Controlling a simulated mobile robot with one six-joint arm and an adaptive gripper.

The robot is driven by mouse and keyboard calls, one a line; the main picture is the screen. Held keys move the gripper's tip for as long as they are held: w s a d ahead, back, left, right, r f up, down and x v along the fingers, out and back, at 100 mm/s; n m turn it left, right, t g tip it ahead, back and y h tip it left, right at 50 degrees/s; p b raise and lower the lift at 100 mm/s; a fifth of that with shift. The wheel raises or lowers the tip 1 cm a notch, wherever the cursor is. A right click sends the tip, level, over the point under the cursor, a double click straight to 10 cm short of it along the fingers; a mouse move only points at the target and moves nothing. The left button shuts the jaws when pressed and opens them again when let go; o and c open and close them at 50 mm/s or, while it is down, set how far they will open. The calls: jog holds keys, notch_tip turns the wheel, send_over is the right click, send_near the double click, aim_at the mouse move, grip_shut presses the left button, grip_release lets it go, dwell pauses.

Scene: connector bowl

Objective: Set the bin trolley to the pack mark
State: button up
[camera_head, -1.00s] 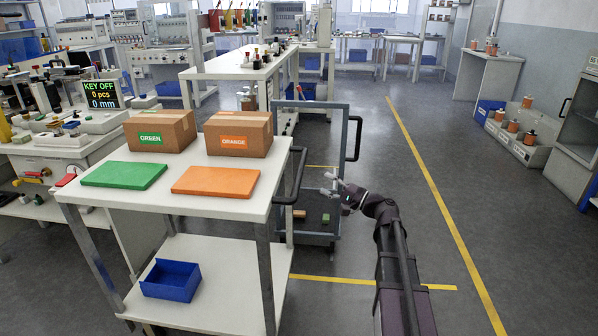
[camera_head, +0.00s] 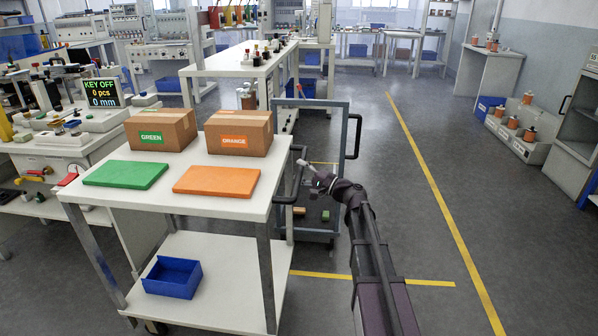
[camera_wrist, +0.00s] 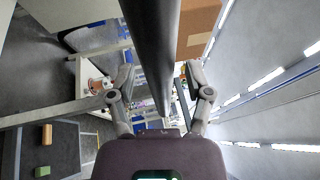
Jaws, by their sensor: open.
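A white two-deck trolley (camera_head: 228,208) stands at front left with a dark upright handle (camera_head: 297,175) on its right end and a blue bin (camera_head: 172,277) on its lower deck. A grey-framed trolley (camera_head: 343,112) with a dark handle (camera_head: 354,137) stands behind it. No label shows which is the bin trolley. My gripper (camera_head: 305,165) is at the white trolley's handle. In the wrist view its open fingers (camera_wrist: 158,75) lie either side of a thick dark bar (camera_wrist: 155,45); contact cannot be told. Yellow floor lines (camera_head: 438,183) show at right, but no written pack mark.
The white trolley carries two cardboard boxes (camera_head: 160,115) labelled GREEN and ORANGE, a green panel (camera_head: 125,175) and an orange panel (camera_head: 216,181). Small blocks (camera_head: 325,216) lie on the grey trolley's base. A machine bench (camera_head: 85,150) stands left. The aisle floor at right is clear.

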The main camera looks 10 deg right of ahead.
grip_shut()
jog(key=shift+a, duration=0.1)
jog(key=shift+s, duration=0.15)
